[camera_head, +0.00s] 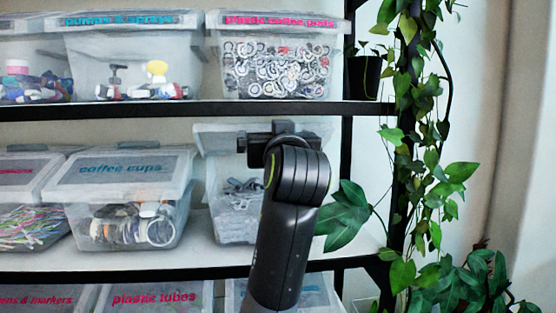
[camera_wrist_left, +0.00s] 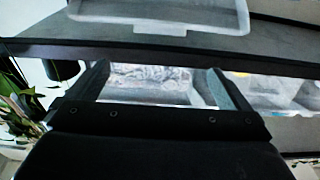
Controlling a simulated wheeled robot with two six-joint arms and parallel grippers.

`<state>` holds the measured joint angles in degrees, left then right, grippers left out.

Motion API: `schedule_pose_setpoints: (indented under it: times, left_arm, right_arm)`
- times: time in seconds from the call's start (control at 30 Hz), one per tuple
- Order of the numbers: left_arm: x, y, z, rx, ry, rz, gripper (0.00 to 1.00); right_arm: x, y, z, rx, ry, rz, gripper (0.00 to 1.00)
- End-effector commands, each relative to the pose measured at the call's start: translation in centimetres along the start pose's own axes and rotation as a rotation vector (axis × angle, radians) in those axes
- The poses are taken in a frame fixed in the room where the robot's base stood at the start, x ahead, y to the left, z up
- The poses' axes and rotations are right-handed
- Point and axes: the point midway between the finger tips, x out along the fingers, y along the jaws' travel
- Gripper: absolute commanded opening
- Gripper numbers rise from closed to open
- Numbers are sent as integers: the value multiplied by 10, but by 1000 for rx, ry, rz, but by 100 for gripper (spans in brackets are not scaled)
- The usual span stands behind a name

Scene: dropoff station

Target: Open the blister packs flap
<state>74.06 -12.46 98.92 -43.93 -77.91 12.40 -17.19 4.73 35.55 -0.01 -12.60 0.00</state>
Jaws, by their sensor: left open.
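The blister packs bin (camera_head: 232,215) is a clear bin on the middle shelf with grey-silver packs inside. Its label is hidden. Its pale flap (camera_head: 218,140) sits higher than the neighbouring lids and looks tilted up. My left gripper (camera_head: 283,138) is in front of the flap and covers its middle and right part. I cannot tell whether they touch. In the left wrist view the picture looks upside down; the gripper (camera_wrist_left: 157,78) is open with nothing between its fingers, and a pale rimmed panel (camera_wrist_left: 160,12), likely the flap, is at the top. My right gripper is not in view.
The coffee cups bin (camera_head: 120,180) stands just left. Above, the upper shelf (camera_head: 200,109) holds the plastic coffee pods bin (camera_head: 280,75) and a dark plant pot (camera_head: 364,77). Leafy vines (camera_head: 425,150) hang around the right post. Below is the plastic tubes bin (camera_head: 153,298).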

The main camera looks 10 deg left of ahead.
Motion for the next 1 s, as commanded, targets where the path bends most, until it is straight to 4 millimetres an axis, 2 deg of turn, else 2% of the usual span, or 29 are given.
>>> schedule_pose_setpoints:
  times: [0.03, 0.1, 0.23, 0.67, 0.77, 0.83, 0.97, 1.0]
  left_arm:
    - [-10, 0, 3, -3, 3, 3, 100]
    - [-19, 0, 2, -2, 2, 1, 100]
    - [-30, 0, 1, -1, 1, 0, 100]
    - [-31, -2, 4, 2, -6, -2, 100]
    - [-24, -8, 27, 8, -42, -3, 100]
    - [-16, -17, 56, 16, -87, -5, 100]
    - [-4, -43, 132, 37, -203, -6, 100]
    - [-3, -51, 157, 44, -241, -7, 100]
  right_arm:
    - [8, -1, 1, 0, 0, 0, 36]
    - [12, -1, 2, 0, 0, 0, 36]
    - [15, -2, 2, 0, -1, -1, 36]
    - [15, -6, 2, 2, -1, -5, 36]
    - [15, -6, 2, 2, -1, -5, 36]
    - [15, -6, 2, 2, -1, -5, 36]
    - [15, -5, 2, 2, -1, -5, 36]
    - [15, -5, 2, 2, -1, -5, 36]
